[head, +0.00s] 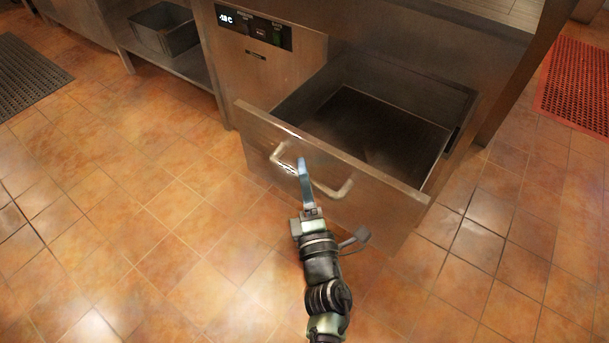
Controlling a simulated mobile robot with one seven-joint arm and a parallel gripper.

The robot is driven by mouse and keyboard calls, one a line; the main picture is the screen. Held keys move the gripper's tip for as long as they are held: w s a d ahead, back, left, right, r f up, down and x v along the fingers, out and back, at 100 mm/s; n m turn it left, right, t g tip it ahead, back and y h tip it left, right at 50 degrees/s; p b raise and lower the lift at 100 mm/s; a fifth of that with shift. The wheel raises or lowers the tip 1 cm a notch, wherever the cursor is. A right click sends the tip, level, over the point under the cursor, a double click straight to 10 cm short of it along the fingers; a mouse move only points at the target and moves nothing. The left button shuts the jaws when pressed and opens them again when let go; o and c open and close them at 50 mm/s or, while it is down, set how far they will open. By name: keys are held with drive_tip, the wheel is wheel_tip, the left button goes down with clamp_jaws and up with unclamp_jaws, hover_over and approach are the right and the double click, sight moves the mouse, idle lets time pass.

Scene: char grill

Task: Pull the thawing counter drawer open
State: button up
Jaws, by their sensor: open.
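The thawing counter drawer (330,165) is a steel drawer that stands pulled out from the counter, its inside visible and seemingly empty. Its bar handle (343,190) is on the front panel. My gripper (302,166) is at the handle, with its fingertips over the left part of the bar. It is open. I cannot tell whether the fingers touch the bar.
A control panel (254,27) with a lit display is on the counter front, left of the drawer. A grey bin (165,30) sits on a low shelf at upper left. A dark mat (28,75) and a red mat (575,85) lie on the floor. The tiles (130,210) in front are clear.

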drive_tip(key=p+v, duration=0.1)
drive_tip(key=v, duration=1.2)
drive_tip(key=w+d+r+m+t+h, duration=0.1)
drive_tip(key=w+r+m+t+h, duration=0.2)
drive_tip(key=r, duration=0.7)
drive_tip(key=w+d+r+m+h, duration=0.1)
drive_tip(key=w+r+m, duration=0.3)
drive_tip(key=r, duration=0.7)
drive_tip(key=w+d+r+m+t+h, duration=0.2)
drive_tip(key=r+m, duration=0.3)
drive_tip(key=r, duration=0.5)
drive_tip(key=s+a+r+m+t+y, duration=0.1)
drive_tip(key=s+a+r+m, duration=0.2)
drive_tip(key=r, duration=0.6)
drive_tip(key=s+a+r+m+t+y, duration=0.1)
drive_tip(key=s+r+m, duration=0.3)
drive_tip(key=r, duration=0.5)
drive_tip(key=s+a+r+m+t+y, duration=0.1)
drive_tip(key=s+a+r+m, duration=0.1)
drive_tip(key=s+r, duration=0.5)
wheel_tip(320, 180, up, 30)
drive_tip(key=w+p, duration=0.3)
drive_tip(key=p, duration=2.5)
drive_tip(key=shift+a, duration=0.2)
